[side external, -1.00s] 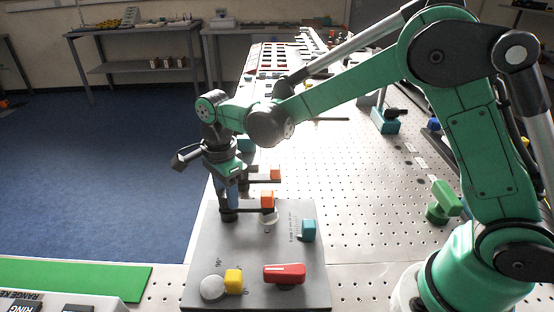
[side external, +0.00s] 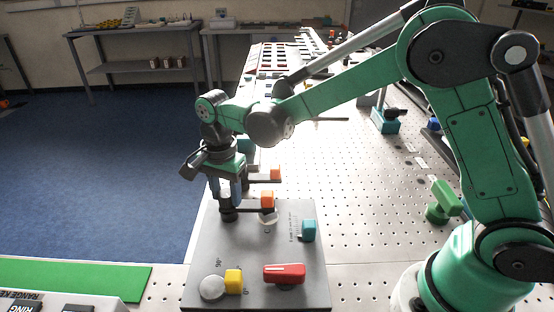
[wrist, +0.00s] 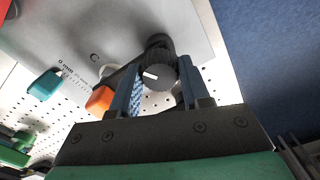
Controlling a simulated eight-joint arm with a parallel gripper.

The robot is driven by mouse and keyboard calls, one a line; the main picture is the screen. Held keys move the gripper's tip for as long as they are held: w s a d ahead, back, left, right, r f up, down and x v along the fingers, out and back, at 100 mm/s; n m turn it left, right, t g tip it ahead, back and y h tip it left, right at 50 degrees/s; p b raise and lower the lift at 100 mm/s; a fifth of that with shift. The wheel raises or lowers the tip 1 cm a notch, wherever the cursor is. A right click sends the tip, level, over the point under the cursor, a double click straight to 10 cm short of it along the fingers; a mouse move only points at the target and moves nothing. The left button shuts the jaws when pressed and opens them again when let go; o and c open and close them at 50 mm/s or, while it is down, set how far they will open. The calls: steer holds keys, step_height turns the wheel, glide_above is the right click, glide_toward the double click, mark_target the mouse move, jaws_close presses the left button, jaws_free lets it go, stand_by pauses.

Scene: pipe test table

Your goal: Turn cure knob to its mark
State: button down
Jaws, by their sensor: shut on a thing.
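A black ribbed knob (wrist: 157,74) with a short white pointer line shows in the wrist view. It stands on a grey panel (side external: 205,255), near the panel's far left corner in the side view (side external: 229,213). My gripper (side external: 230,200) points down over it, with its blue fingers on either side of the knob, also in the wrist view (wrist: 162,70). The gripper is shut on the knob. A black bar with an orange block (side external: 267,199) extends right from beside the knob. A letter C is printed on the panel. I cannot make out a cure label or the target mark.
The panel also carries a teal block (side external: 309,231), a red handle (side external: 284,273), a yellow block (side external: 233,281) and a pale round dial (side external: 212,288). Another orange block (side external: 275,174) is just behind. A green valve-like part (side external: 443,203) stands right on the perforated table.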

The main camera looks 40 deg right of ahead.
steer(key=n, duration=1.3)
steer(key=shift+n, duration=0.4)
steer(key=n, duration=1.3)
steer(key=shift+n, duration=0.3)
steer(key=shift+c, duration=2.1)
jaws_free()
steer(key=shift+r, duration=0.1)
